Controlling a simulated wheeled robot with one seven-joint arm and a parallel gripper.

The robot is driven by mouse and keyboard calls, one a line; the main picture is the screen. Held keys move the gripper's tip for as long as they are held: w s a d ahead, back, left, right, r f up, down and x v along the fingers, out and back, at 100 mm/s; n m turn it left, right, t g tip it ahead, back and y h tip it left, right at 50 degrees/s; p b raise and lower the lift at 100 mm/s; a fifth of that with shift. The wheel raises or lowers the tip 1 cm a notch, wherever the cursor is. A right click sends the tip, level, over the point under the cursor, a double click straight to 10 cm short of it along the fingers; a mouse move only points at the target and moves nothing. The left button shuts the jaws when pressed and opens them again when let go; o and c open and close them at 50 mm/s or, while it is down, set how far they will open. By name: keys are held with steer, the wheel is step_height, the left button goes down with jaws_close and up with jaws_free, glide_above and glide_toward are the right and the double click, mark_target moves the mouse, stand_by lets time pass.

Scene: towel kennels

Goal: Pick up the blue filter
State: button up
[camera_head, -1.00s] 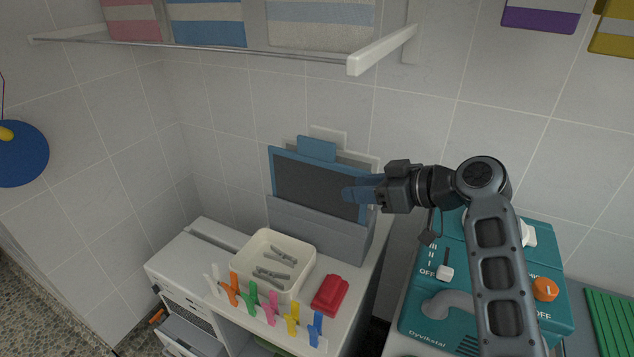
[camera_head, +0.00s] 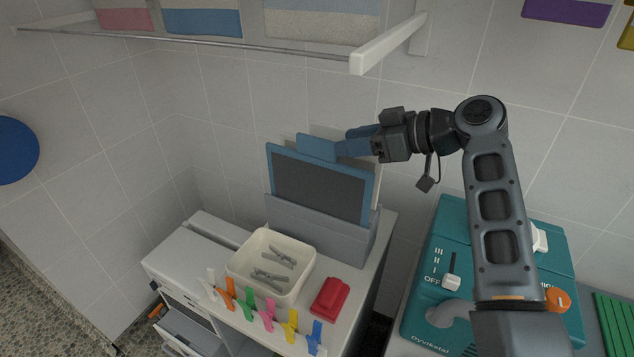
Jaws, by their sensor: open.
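The blue filter (camera_head: 319,186) has a blue frame around a dark grey mesh panel and a blue tab (camera_head: 316,148) on its top edge. It stands upright, leaning slightly, in a grey holder (camera_head: 312,231) on the white cabinet. My gripper (camera_head: 342,149) is at the tab's right end, its blue fingers pointing left. The fingers overlap the tab's right end in the picture; I cannot tell whether they touch it. The gripper is open, and the filter's lower part is hidden in the holder.
A white tray (camera_head: 236,269) with grey clothespins, a row of coloured clothespins (camera_head: 267,313) and a red object (camera_head: 330,299) are in front of the holder. A shelf (camera_head: 395,40) with towels hangs above. A teal machine (camera_head: 437,317) stands right.

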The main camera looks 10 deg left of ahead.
mark_target(330, 141)
steer(key=x, duration=0.2)
steer(key=p+x, duration=0.1)
steer(key=x, duration=0.1)
steer(key=p+x, duration=0.1)
steer(key=x, duration=0.1)
steer(key=shift+w+a+r, duration=0.15)
steer(key=shift+r, duration=0.1)
steer(key=shift+w+a+f, duration=0.1)
steer(key=shift+a+f, duration=0.1)
steer(key=shift+a, duration=0.1)
jaws_close()
